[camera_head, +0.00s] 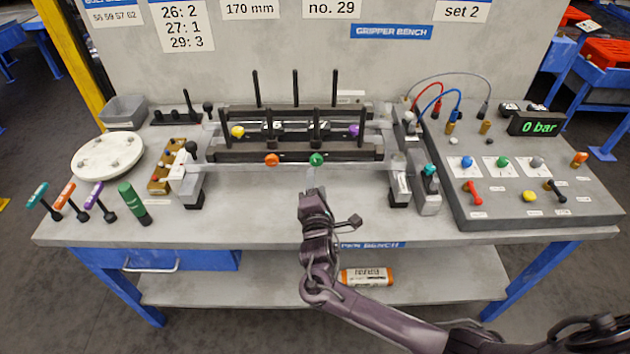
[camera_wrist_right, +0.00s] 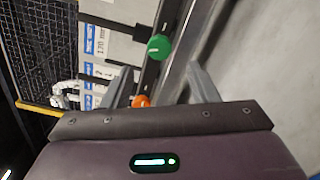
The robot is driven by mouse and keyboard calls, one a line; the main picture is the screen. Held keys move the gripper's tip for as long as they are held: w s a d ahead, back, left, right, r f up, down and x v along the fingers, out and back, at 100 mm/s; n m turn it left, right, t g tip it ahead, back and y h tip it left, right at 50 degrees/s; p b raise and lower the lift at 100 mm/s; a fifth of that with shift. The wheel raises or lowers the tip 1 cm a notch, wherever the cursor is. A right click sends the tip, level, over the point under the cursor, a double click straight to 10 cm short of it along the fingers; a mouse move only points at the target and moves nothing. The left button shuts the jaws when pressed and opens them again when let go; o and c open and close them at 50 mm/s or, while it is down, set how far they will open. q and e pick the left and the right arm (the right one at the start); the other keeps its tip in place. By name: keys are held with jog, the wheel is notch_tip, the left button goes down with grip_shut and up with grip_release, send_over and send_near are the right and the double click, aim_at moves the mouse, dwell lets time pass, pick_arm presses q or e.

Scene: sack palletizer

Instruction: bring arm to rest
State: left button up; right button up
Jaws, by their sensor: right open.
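My right arm comes in from the lower right in the head view. My right gripper (camera_head: 313,190) is over the front middle of the grey bench (camera_head: 260,210), pointing at the fixture. In the right wrist view its two fingers stand apart with nothing held between them (camera_wrist_right: 162,85). Just beyond the gripper are a green knob (camera_head: 317,159) and an orange knob (camera_head: 272,160) on the fixture's dark front bar (camera_head: 345,152). The wrist view shows the green knob (camera_wrist_right: 159,46) ahead and the orange knob (camera_wrist_right: 140,101) partly hidden by the gripper body. My left gripper is not in view.
A control panel (camera_head: 480,208) with levers and hoses stands at the right. At the left are a round white plate (camera_head: 108,155), coloured-handle tools (camera_head: 66,197) and a grey bin (camera_head: 123,112). Upright black rods (camera_head: 295,88) rise from the fixture. An orange-white package (camera_head: 366,276) lies on the lower shelf.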

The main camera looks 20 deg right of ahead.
jog(key=s+a+f+m+g+y, duration=0.2)
jog(key=s+f+m+g, duration=0.1)
jog(key=s+m, duration=0.15)
jog(key=s+a+f+m+g+y, duration=0.2)
jog(key=s+m+g, duration=0.2)
jog(key=s, duration=0.1)
jog(key=s+d+r+m+g, duration=0.2)
jog(key=s+m, duration=0.1)
jog(key=s, duration=0.4)
jog(key=s+d+r+m+g+y, duration=0.1)
jog(key=s+d+r+m+g, duration=0.15)
jog(key=s, duration=0.45)
jog(key=s+d+r+m+g, duration=0.1)
jog(key=s+r+m+g, duration=0.15)
jog(key=s, duration=0.45)
notch_tip(320, 180, down, 31)
jog(key=g+b, duration=0.1)
jog(key=b, duration=0.2)
jog(key=s+d+f+g+b, duration=0.1)
jog(key=s+d+f+b, duration=0.1)
jog(key=s+f, duration=1.9)
notch_tip(320, 180, down, 3)
jog(key=shift+s+d+r+b, duration=0.15)
jog(key=shift+d+b, duration=0.15)
jog(key=shift+d, duration=0.55)
